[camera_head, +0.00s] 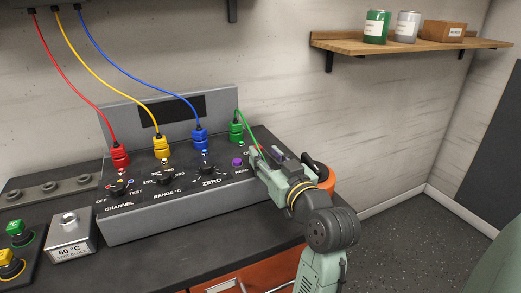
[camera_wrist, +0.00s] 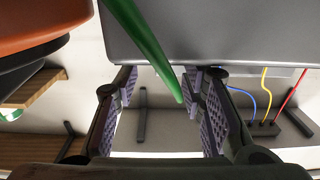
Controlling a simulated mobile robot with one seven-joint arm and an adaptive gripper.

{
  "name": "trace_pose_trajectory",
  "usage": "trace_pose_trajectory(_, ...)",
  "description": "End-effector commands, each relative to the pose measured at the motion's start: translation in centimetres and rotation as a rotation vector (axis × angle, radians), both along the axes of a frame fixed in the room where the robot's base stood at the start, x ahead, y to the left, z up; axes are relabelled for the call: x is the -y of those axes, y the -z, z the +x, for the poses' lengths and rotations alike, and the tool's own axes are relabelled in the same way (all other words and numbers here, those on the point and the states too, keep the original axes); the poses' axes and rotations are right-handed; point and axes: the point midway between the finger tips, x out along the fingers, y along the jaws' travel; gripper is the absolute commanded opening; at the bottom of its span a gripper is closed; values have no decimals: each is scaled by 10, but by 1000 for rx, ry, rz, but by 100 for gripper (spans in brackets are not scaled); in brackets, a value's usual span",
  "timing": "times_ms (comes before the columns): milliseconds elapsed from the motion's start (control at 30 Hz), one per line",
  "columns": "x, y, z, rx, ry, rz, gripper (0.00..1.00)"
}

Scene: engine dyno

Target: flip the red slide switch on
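The grey instrument box (camera_head: 125,228) stands on the dark bench with a black sloped panel of knobs and labels. My gripper (camera_head: 268,157) is at the right end of this panel, beside the green plug (camera_head: 236,131). A tiny red spot shows at my fingertips in the head view; I cannot tell if it is the red slide switch. The switch is not clearly seen in either view. In the wrist view my gripper (camera_wrist: 160,112) has its two padded fingers apart. The green cable (camera_wrist: 150,50) runs across the gap between them; I cannot tell if it touches them.
Red (camera_head: 119,156), yellow (camera_head: 161,147) and blue (camera_head: 200,139) plugs with cables stand along the panel. An orange round object (camera_head: 325,182) is close behind my gripper. A metal block (camera_head: 70,234) and green and yellow buttons are at left. A wall shelf (camera_head: 400,45) is at upper right.

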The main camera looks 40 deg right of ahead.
Motion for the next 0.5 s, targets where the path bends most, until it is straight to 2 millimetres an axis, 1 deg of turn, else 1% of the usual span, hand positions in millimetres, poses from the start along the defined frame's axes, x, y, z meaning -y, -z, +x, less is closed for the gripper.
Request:
trace_pose_trajectory(33,-2,0,-13,1,5,0,37)
trace_pose_trajectory(200,-10,0,-46,0,4,0,37)
trace_pose_trajectory(300,-14,0,-60,1,2,0,37)
trace_pose_trajectory(400,-16,0,-70,0,2,0,37)
trace_pose_trajectory(500,-18,0,-74,0,1,-1,37)
